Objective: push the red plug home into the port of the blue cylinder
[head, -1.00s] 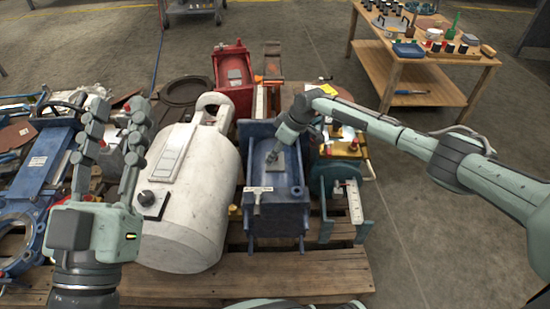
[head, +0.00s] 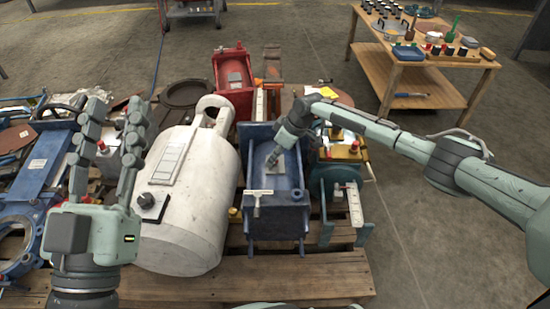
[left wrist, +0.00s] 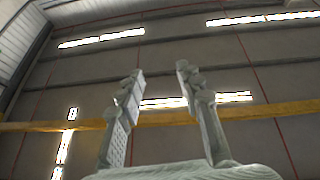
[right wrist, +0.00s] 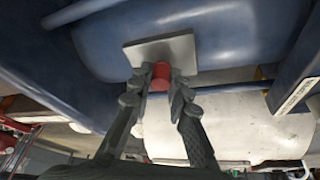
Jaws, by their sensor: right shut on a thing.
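The blue cylinder (head: 285,208) lies in its blue frame in the middle of the pallet load. A small grey plate (head: 278,168) sits on it and also shows in the right wrist view (right wrist: 160,52). My right gripper (head: 272,164) is at this plate, shut on the red plug (right wrist: 161,74). The plug's red end shows between the fingertips at the plate's lower edge in the right wrist view. The port itself is hidden, so I cannot tell how deep the plug sits. My left gripper (head: 105,125) is open, empty and raised, left of the blue cylinder.
A white tank (head: 190,205) lies left of the blue cylinder. A red machine (head: 233,75) stands behind, and a teal machine (head: 325,185) stands on the right. A wooden table (head: 425,75) with small items is at the back right. The floor on the right is clear.

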